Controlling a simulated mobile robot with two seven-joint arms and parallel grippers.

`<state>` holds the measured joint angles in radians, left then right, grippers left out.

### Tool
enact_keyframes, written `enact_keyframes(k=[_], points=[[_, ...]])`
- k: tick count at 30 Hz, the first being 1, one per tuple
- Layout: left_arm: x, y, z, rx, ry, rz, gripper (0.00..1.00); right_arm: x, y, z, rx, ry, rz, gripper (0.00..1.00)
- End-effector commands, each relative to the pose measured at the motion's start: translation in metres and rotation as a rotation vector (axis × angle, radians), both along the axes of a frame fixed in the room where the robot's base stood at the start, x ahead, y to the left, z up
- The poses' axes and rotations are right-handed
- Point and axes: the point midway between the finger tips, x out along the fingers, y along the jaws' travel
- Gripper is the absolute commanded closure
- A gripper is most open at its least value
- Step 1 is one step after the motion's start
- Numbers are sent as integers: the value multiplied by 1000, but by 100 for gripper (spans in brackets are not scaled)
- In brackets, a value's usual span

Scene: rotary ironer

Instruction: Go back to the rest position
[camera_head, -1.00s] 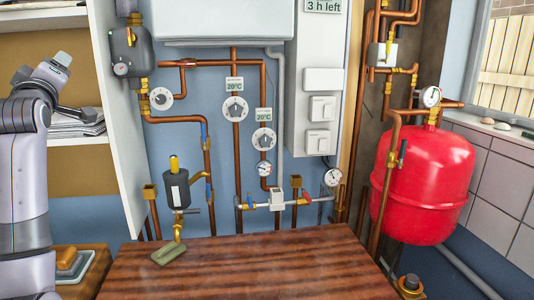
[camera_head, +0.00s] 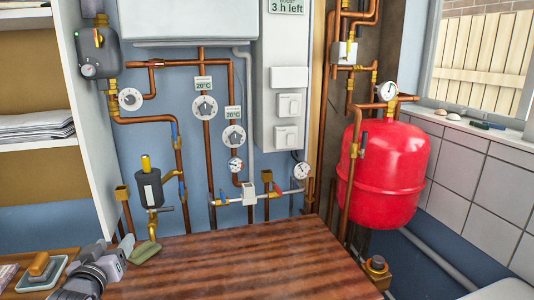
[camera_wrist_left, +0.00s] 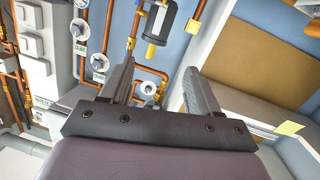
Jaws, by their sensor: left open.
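My left gripper (camera_head: 112,258) is low at the left in the head view, by the left edge of the brown wooden table (camera_head: 240,265). In the left wrist view its two grey fingers (camera_wrist_left: 158,72) stand apart with nothing between them. A greenish block (camera_head: 146,252) lies on the table just beyond the fingertips and looks apart from them, though the exact gap is hard to tell. My right gripper is not in view.
Copper pipes with dials and valves cover the blue wall behind the table. A red tank (camera_head: 385,175) stands at the right. A tray (camera_head: 42,278) with a wooden-handled item lies left of my gripper. Folded papers (camera_head: 35,126) fill a shelf. The table's middle is clear.

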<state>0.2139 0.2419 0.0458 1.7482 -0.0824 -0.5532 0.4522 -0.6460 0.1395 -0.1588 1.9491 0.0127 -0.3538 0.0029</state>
Motion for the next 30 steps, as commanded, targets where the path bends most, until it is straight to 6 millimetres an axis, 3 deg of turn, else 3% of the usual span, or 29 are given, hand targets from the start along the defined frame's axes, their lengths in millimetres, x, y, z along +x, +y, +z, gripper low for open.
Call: enact_keyframes(k=[1, 6, 12, 15, 21, 25, 30], points=[[-16, -14, -31, 19, 51, -32, 38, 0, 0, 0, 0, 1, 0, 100], [-71, -54, -112, 82, 188, -136, 38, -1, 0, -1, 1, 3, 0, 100], [-154, -99, -187, 127, 335, -261, 38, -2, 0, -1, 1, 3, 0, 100], [-199, -120, -215, 138, 398, -319, 38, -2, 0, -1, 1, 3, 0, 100], [-265, -149, -243, 146, 481, -400, 38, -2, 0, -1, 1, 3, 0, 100], [-284, -157, -249, 146, 504, -422, 38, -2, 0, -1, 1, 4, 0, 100], [-288, -159, -250, 147, 507, -426, 38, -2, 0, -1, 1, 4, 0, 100]])
